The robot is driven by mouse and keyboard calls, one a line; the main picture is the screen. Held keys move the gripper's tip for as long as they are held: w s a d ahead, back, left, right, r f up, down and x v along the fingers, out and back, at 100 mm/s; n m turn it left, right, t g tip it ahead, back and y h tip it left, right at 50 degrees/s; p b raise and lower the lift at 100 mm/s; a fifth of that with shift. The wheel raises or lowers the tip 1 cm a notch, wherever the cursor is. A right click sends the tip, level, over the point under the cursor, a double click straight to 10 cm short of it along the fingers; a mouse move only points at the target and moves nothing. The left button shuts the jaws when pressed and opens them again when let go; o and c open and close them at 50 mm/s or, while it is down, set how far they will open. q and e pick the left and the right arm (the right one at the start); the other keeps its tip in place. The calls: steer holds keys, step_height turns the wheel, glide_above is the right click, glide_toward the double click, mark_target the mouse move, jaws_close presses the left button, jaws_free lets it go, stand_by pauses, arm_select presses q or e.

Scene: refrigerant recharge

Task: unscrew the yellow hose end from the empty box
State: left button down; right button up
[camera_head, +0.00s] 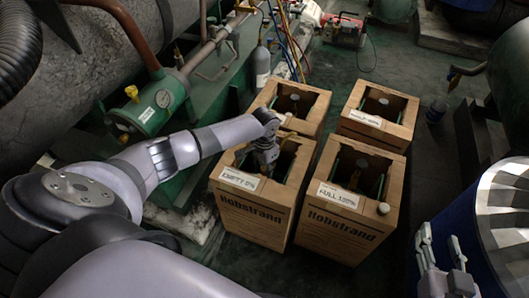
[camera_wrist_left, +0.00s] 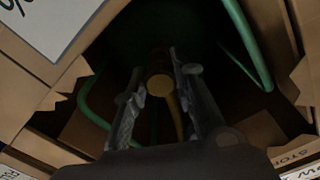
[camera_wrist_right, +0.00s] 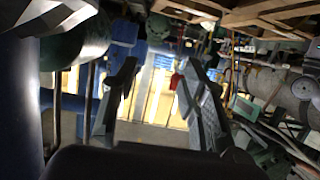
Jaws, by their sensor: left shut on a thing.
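The empty box (camera_head: 245,216) is a brown carton labelled "EMPTY 0%", front left of the group, with an open top. My left gripper (camera_head: 266,166) reaches down into its opening from above. In the left wrist view its fingers (camera_wrist_left: 160,95) stand on both sides of a round brass-coloured end (camera_wrist_left: 160,85) and are shut on it. A yellow hose (camera_wrist_left: 176,118) runs beside that end, partly hidden by the right finger. Green bars of a cylinder show inside the box. My right gripper (camera_wrist_right: 158,100) is open and empty, away from the boxes at the lower right of the head view.
A box labelled "FULL 100%" (camera_head: 335,232) stands right beside the empty box. Two more boxes (camera_head: 372,137) stand behind. Green machinery (camera_head: 160,112) lines the left, and a large blue drum (camera_head: 462,232) stands at the right.

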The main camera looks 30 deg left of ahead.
arm_select(q)
steer(key=shift+w+a+r+n+p, duration=0.15)
steer(key=shift+w+r+n+p, duration=0.05)
steer(key=shift+w+n+p, duration=0.1)
arm_select(e)
steer(key=shift+s+d+f+g+h, duration=0.15)
steer(key=shift+s+d+f+g, duration=0.1)
steer(key=shift+s+f+g, duration=0.35)
steer(key=shift+s+d+f+g+h, duration=0.1)
steer(key=shift+s+d+f+g, duration=0.25)
steer(key=shift+f, duration=0.5)
steer(key=shift+s+d+f+g+h, duration=0.2)
steer(key=shift+s+f+g, duration=0.3)
steer(key=shift+f, duration=0.2)
